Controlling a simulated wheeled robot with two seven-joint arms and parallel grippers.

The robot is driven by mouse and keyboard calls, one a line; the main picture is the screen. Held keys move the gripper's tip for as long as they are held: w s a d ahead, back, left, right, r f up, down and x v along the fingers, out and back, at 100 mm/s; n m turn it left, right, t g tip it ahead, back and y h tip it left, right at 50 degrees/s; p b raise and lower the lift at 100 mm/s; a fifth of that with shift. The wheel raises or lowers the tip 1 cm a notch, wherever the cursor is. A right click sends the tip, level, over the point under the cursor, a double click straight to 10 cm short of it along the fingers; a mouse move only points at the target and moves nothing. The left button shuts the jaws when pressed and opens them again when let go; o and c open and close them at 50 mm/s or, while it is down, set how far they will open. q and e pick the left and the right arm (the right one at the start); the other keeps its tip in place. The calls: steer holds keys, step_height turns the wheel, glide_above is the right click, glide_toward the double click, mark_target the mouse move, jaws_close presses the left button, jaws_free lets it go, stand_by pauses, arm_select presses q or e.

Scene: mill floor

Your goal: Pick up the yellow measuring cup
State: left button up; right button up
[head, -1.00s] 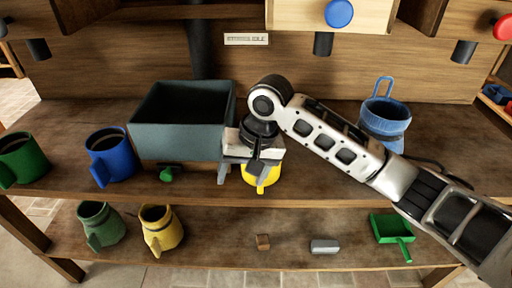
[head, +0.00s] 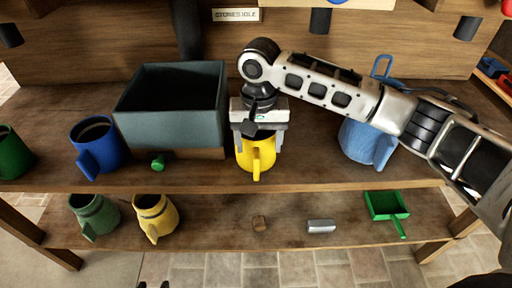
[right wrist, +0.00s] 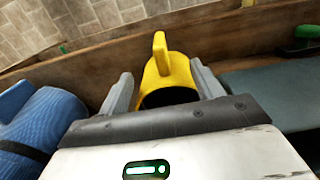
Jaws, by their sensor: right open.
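A yellow cup (head: 257,156) with an upright handle facing the front stands on the upper shelf, beside the grey bin. My right gripper (head: 259,137) is over it, open, with one finger on either side of its rim. In the right wrist view the cup (right wrist: 168,78) sits between the two grey fingers (right wrist: 160,85); a gap shows at the left finger, and contact at the right one is unclear. The gripper body hides part of the cup. A second yellow vessel (head: 156,214) with a narrower neck stands on the lower shelf. My left gripper is not recognisable.
The grey bin (head: 168,108) stands close left of the gripper, and a blue jug (head: 366,143) stands to the right under my arm. Blue (head: 97,143) and green (head: 14,154) mugs are further left. The lower shelf holds a green jug (head: 94,214) and a green scoop (head: 386,205).

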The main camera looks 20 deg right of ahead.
steer(key=shift+w+a+f, duration=0.1)
steer(key=shift+f, duration=1.25)
steer(key=shift+w+a+f, duration=0.1)
steer(key=shift+f, duration=1.25)
jaws_close()
